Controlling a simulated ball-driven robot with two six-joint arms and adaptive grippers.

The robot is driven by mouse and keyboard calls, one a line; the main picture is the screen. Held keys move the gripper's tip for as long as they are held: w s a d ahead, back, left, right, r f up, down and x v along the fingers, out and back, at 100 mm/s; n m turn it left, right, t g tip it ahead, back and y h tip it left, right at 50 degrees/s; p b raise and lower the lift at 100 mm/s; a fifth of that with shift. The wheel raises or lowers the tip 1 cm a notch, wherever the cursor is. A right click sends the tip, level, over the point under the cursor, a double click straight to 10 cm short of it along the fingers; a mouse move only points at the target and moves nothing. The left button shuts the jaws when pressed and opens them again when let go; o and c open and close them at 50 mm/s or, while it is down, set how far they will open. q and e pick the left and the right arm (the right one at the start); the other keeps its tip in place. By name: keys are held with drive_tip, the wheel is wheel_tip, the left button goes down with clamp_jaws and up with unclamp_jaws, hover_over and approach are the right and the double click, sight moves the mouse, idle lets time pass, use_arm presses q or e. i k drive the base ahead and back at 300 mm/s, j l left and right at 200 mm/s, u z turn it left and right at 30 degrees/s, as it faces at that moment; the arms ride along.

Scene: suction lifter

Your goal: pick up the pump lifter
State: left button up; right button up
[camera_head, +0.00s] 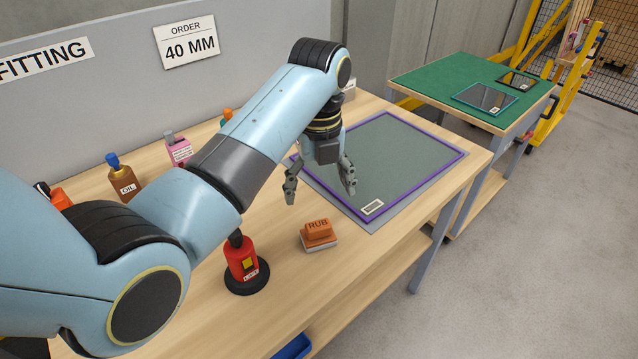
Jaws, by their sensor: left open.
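The pump lifter (241,263) appears to be the red device with a black knob on top and a round black suction base. It stands upright on the wooden table near its front edge, with a yellow patch and a small white label on its side. My left gripper (320,194) is open and empty, pointing down over the table. It is up and to the right of the lifter in the picture, near the left corner of the purple-framed glass pane (398,158). My right gripper does not show.
An orange RUB block (318,230) sits on a pale block right of the lifter. A brown OIL bottle (123,181), a pink container (179,149) and an orange-topped item (60,198) stand to the left. A green-topped table (440,80) with small panes stands behind right.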

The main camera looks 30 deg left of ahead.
sight(246, 273)
drive_tip(key=k+l, duration=0.3)
drive_tip(key=k, duration=0.15)
drive_tip(key=k+l, duration=0.35)
drive_tip(key=k, duration=0.1)
